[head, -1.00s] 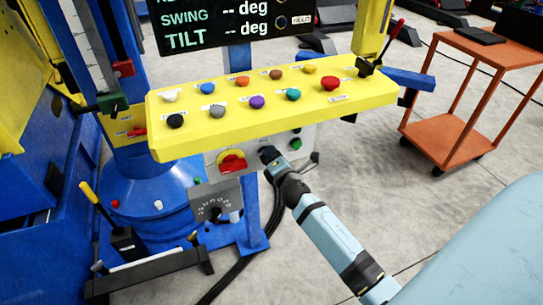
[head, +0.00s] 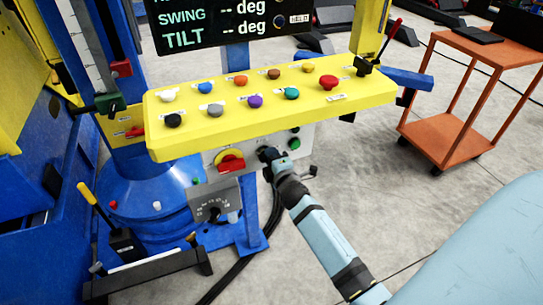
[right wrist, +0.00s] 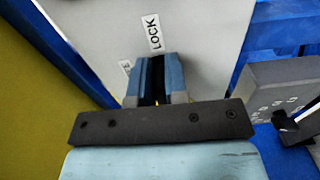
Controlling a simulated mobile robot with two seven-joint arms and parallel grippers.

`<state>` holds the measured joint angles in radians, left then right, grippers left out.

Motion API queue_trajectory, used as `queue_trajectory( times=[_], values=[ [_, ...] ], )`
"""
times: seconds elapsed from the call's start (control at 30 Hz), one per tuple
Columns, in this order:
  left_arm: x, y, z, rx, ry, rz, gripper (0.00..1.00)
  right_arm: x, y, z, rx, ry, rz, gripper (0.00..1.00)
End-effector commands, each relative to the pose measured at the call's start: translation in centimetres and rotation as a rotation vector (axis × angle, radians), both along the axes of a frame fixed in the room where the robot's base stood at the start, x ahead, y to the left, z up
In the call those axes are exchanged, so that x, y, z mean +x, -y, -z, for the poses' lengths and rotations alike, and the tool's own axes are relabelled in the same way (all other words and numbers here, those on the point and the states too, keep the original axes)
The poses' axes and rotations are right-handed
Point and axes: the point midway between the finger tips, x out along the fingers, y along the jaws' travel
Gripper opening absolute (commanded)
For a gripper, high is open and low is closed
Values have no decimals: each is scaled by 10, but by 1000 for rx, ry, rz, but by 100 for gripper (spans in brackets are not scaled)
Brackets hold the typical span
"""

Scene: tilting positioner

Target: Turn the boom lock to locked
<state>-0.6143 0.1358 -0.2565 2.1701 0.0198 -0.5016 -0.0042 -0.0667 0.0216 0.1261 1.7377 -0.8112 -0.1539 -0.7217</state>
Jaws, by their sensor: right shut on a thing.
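My right gripper (head: 266,154) is at the light grey panel under the yellow console. In the right wrist view its two blue fingers (right wrist: 157,80) are shut on a dark, narrow part, which I take to be the boom lock handle. The fingers hide most of it. A white label reading LOCK (right wrist: 152,32) is on the panel just beyond the fingertips. A second label (right wrist: 125,66), mostly hidden, sits to the left of the fingers. Which position the handle points to is hard to tell. My left gripper is not in view.
A red switch on a yellow disc (head: 230,162) is just left of the gripper. The yellow console (head: 190,139) with several coloured buttons overhangs the panel. A grey dial box (head: 214,200) hangs lower left. An orange cart (head: 455,150) stands right.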

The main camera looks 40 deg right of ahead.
Motion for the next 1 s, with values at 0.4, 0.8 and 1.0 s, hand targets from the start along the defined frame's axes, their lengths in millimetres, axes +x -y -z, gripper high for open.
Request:
queue_trajectory(
  times=[0.4, 0.8, 1.0],
  values=[
    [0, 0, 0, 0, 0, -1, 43, 0, -1, 1, 3, -1, 0, 37],
    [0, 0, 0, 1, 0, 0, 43, 0, 0, 0, 1, -1, 0, 39],
    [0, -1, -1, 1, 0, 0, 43, 1, 3, 0, 1, -1, -2, 39]
  ],
)
